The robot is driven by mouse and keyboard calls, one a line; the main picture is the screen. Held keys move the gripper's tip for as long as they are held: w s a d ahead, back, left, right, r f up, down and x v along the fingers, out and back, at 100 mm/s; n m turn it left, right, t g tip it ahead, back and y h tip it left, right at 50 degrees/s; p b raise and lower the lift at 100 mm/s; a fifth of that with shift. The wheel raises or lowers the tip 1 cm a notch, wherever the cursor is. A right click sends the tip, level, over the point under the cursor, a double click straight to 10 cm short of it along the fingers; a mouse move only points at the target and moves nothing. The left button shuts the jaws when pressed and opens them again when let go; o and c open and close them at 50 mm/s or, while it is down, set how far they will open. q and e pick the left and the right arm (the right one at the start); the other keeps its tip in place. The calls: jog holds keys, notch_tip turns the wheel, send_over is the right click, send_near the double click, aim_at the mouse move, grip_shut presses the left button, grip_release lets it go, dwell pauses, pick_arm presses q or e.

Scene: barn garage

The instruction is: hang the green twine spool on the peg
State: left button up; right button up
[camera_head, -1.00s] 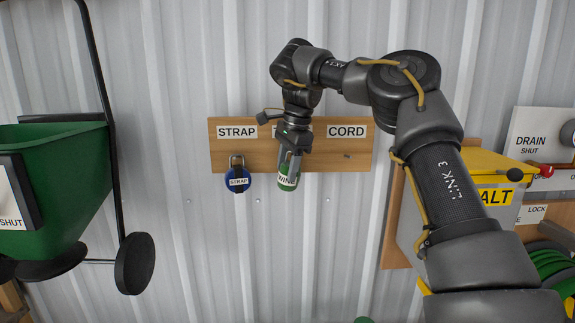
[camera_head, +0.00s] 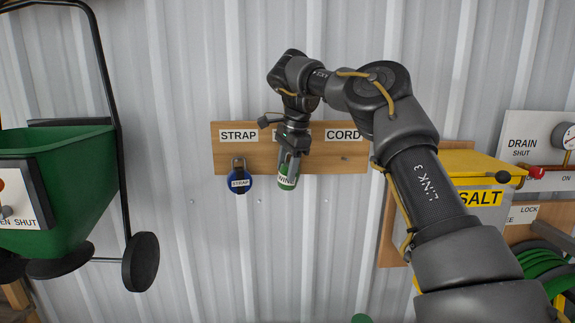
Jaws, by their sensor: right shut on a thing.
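The green twine spool (camera_head: 287,179), with a white label partly reading "WIN", hangs upright between the fingers of my right gripper (camera_head: 288,160). The gripper is shut on it, in front of the lower edge of the wooden peg board (camera_head: 228,160). My gripper and wrist cover the middle label and whatever peg is under it, so I cannot tell whether the spool touches a peg. A bare peg (camera_head: 343,157) shows under the CORD label (camera_head: 342,135). My left gripper is not in view.
A blue strap roll (camera_head: 238,183) hangs under the STRAP label (camera_head: 238,135), left of my gripper. A green spreader hopper (camera_head: 70,200) stands at left. A yellow-lidded salt bin (camera_head: 470,165) and a drain panel (camera_head: 525,130) are at right. The corrugated wall below the board is clear.

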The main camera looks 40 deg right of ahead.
jog(key=shift+w+d, duration=0.1)
jog(key=shift+d, duration=0.15)
jog(key=o, duration=1.1)
jog(key=shift+f, duration=0.1)
jog(key=shift+a, duration=0.2)
